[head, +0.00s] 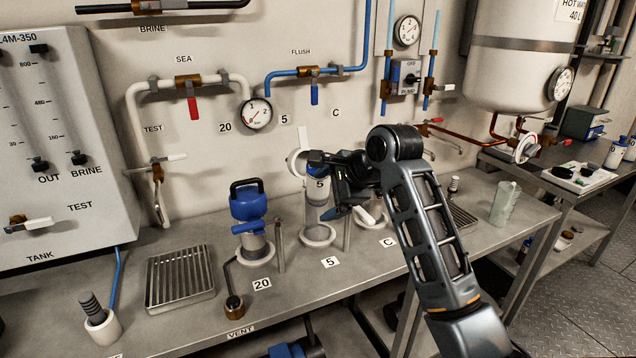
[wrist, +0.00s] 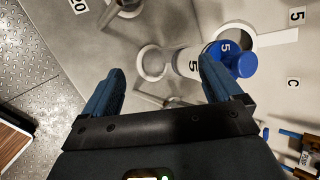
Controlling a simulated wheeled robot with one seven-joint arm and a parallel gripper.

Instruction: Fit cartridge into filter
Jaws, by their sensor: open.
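My gripper (head: 330,187) is open at station 5 on the bench, with nothing gripped. In the wrist view its two fingers (wrist: 160,88) are spread wide. A pale cylinder marked 5 (wrist: 187,64) lies in view beyond the fingertips, nearer the right finger; a blue part marked 5 (wrist: 228,48) is beside it, partly behind that finger. In the head view a clear grey cylinder (head: 317,212) stands over a white ring (head: 317,237), its upper part partly hidden by my gripper. I cannot tell whether the cartridge is inside the filter.
A blue-headed filter (head: 247,205) stands at station 20. A drip tray (head: 180,277) and a dark ribbed piece in a white cup (head: 101,326) are to the left. A pale green cylinder (head: 505,203) stands at the bench's right end. Pipes and a gauge (head: 257,113) line the wall.

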